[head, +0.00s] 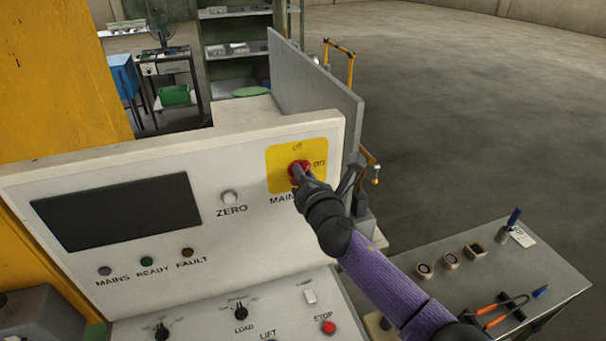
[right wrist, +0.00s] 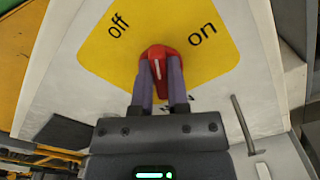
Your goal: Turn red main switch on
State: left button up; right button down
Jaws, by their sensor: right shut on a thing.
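The red main switch (head: 299,168) is a red knob on a yellow plate (head: 280,178) at the upper right of the white control panel. In the right wrist view the red main switch (right wrist: 157,58) carries a white mark, and the plate (right wrist: 190,75) reads "off" at the upper left and "on" at the upper right. The mark points up between the two words, leaning slightly toward "off". My right gripper (head: 303,174) is shut on the knob, with one finger on each side in the right wrist view (right wrist: 161,80). My left gripper is not in view.
The panel has a dark screen (head: 118,211), a ZERO button (head: 229,197) and several lamps. Below are a LOAD knob (head: 240,311) and a red STOP button (head: 328,327). A grey table (head: 500,268) with tools stands at the right. Open floor lies beyond.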

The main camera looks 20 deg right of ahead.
jog(key=m, duration=1)
jog(key=shift+d+f+m+b, duration=0.1)
jog(key=shift+f+m+b, duration=0.2)
jog(key=shift+m+b, duration=0.1)
dwell(0.4)
jog(key=c, duration=0.6)
grip_release()
jog(key=shift+s, duration=0.1)
jog(key=s, duration=0.9)
jog(key=shift+s+d, duration=0.2)
jog(key=shift+s, duration=0.15)
